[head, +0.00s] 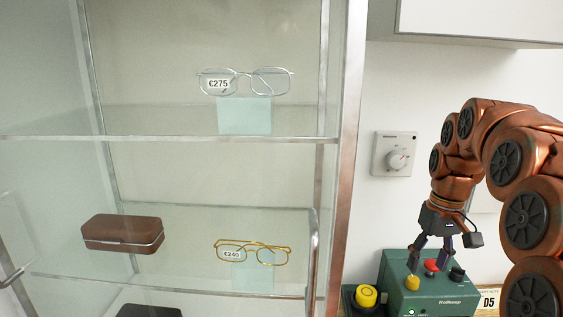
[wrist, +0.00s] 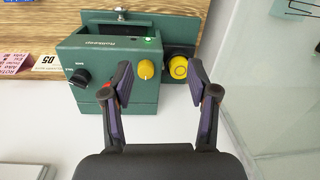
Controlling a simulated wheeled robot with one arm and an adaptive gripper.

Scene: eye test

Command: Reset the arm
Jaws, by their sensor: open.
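My gripper (head: 430,262) is open and empty, pointing down over a green control box (head: 430,300) marked Rolleasp or similar. In the head view its fingers are close to the box's red button (head: 432,265); I cannot tell whether they touch it. A yellow knob (head: 412,283) and a black knob (head: 457,274) sit on either side of it. In the wrist view my gripper (wrist: 160,80) spans the yellow knob (wrist: 146,70), and its left finger partly hides the red button (wrist: 104,90). The black knob (wrist: 79,78) is left of that finger. A green light (wrist: 149,40) is lit.
A round yellow button (head: 366,295) on a dark base stands beside the box. A glass cabinet with silver glasses (head: 245,82), gold glasses (head: 252,252) and a brown case (head: 122,233) fills the left. A wall dial (head: 395,155) and a D5 label (head: 489,301) are near my arm.

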